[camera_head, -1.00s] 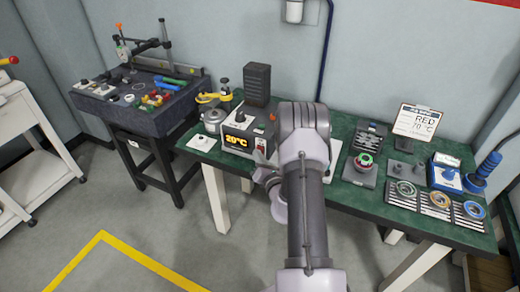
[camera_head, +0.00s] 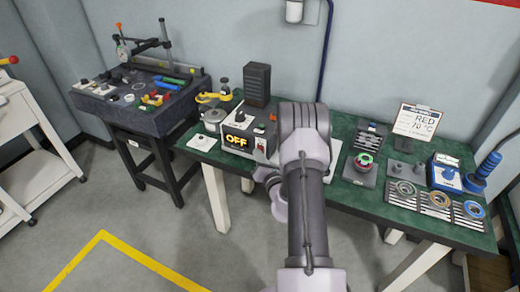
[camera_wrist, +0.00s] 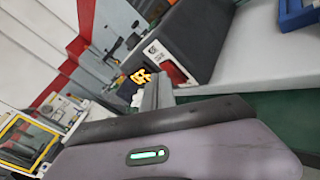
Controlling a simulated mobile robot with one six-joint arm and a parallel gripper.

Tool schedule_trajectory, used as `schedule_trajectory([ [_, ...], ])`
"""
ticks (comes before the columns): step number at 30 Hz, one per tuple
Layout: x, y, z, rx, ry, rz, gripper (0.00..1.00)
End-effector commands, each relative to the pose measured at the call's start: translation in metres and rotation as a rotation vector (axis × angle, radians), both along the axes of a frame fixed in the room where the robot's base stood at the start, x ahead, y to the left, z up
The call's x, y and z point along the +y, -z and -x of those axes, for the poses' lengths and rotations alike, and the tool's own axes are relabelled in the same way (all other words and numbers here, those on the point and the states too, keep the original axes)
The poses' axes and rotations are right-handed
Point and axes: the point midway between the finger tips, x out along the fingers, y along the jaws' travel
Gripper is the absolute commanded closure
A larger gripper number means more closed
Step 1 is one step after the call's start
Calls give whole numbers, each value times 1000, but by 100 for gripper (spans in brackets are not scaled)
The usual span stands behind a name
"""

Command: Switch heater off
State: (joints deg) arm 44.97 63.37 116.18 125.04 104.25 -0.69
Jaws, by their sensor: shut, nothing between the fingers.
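The heater (camera_head: 228,137) is a grey box on the green bench, left of my arm. Its front display (camera_head: 236,140) reads OFF in yellow-orange figures. A red-and-white switch (camera_head: 261,144) sits at the right of its front. My gripper (camera_wrist: 153,95) is shut and empty close in front of the heater face. Contact with the switch cannot be told. In the head view my arm hides most of my gripper.
On the green bench (camera_head: 330,195) a metal pot (camera_head: 213,117) stands left of the heater and a dark tower (camera_head: 257,84) behind it. Floor before the bench is open.

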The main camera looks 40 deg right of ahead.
Motion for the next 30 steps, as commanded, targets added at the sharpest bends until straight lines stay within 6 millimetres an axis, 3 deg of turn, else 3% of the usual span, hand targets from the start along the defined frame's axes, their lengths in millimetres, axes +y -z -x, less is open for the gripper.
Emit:
schedule_trajectory([
  [16, 14, 2, 5, -1, -1, -1, 100],
  [30, 54, 8, 22, -1, -1, 0, 100],
])
